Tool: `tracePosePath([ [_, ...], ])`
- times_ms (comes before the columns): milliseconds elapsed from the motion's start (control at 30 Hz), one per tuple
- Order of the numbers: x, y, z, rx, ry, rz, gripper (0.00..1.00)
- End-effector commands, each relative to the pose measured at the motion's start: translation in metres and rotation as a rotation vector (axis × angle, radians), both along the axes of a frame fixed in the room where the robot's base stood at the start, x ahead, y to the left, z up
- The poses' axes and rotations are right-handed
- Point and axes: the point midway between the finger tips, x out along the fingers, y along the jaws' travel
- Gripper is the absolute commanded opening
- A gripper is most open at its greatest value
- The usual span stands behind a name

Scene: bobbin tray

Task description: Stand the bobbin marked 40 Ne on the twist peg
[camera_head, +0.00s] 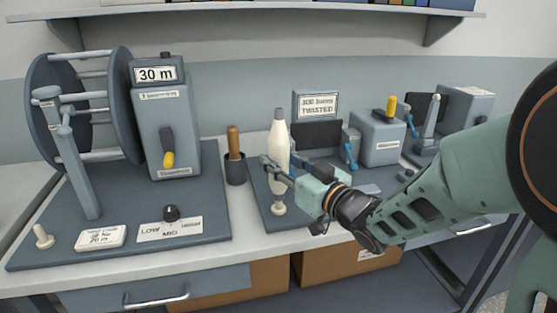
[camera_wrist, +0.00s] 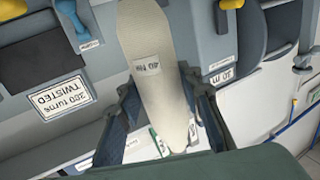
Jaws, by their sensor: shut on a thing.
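The white bobbin (camera_head: 279,142) stands roughly upright in my gripper (camera_head: 280,172) over the middle board; its tip is grey. In the wrist view the bobbin (camera_wrist: 158,95) carries a label reading 40 Ne (camera_wrist: 148,66). It lies between the two dark fingers of my gripper (camera_wrist: 168,105), which are shut on it. A small pale peg-like piece (camera_head: 278,208) shows on the board just below the bobbin.
A sign reading TWISTED (camera_head: 316,105) stands behind on the middle board. A dark cup with a wooden handle (camera_head: 235,170) is left of the bobbin. A winding reel and a 30 m counter (camera_head: 158,75) fill the left board. Grey machines (camera_head: 378,137) stand to the right.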

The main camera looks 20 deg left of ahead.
Motion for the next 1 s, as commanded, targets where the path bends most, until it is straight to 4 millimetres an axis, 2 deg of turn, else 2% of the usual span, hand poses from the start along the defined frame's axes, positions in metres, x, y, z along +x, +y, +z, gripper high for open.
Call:
tracePosePath([
  [967,0.000,0.000,-0.031,0.001,-0.001,0.000,0.06],
  [1000,0.000,0.000,-0.029,0.001,-0.001,0.000,0.37],
])
